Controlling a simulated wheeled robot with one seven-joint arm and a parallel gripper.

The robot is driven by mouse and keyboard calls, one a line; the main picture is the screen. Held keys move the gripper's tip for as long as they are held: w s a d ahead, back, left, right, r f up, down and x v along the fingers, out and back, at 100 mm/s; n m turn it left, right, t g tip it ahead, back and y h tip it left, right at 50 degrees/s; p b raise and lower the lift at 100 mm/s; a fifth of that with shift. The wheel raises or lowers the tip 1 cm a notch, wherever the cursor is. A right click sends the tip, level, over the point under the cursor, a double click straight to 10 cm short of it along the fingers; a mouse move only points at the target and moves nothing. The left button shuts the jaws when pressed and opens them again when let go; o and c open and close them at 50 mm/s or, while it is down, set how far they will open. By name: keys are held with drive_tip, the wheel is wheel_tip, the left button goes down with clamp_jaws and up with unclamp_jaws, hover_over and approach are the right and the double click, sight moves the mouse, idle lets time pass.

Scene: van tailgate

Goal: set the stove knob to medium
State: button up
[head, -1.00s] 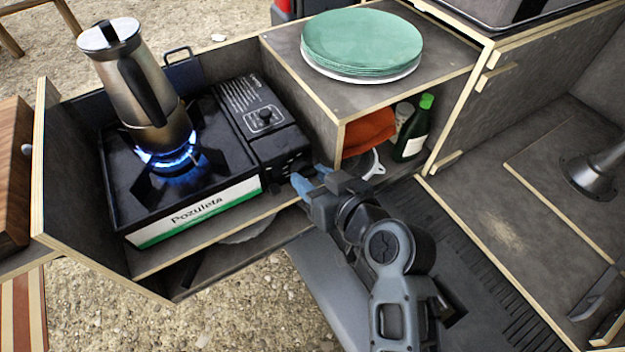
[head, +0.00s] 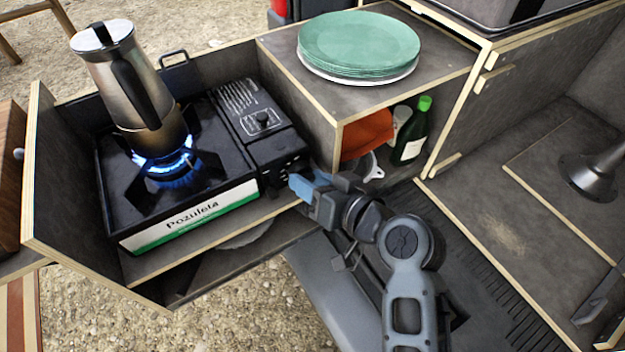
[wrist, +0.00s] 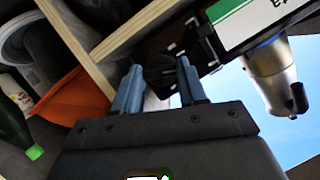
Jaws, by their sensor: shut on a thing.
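The black camping stove (head: 218,180) sits on the shelf with a blue flame burning under a steel moka pot (head: 130,85). Its stove knob (wrist: 162,76) is a dark round piece on the front panel, seen in the wrist view between the blue fingers. My gripper (head: 297,184) is at the stove's front right corner, and it also shows in the wrist view (wrist: 160,68). It is shut on the knob, one finger on each side. In the head view my fingers hide the knob, and its markings cannot be read.
A wooden cubby right of the stove bears green plates (head: 360,42). Inside it are an orange cloth (head: 367,134) and a green bottle (head: 411,135). The cubby wall stands close beside my gripper. The counter at the right has much bare room.

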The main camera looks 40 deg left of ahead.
drive_tip(key=o, duration=1.1)
drive_tip(key=shift+c, duration=0.2)
drive_tip(key=shift+d, duration=0.15)
drive_tip(key=v, duration=0.7)
drive_tip(key=shift+d+b, duration=0.25)
drive_tip(key=shift+b, duration=0.05)
drive_tip(key=shift+r, duration=0.15)
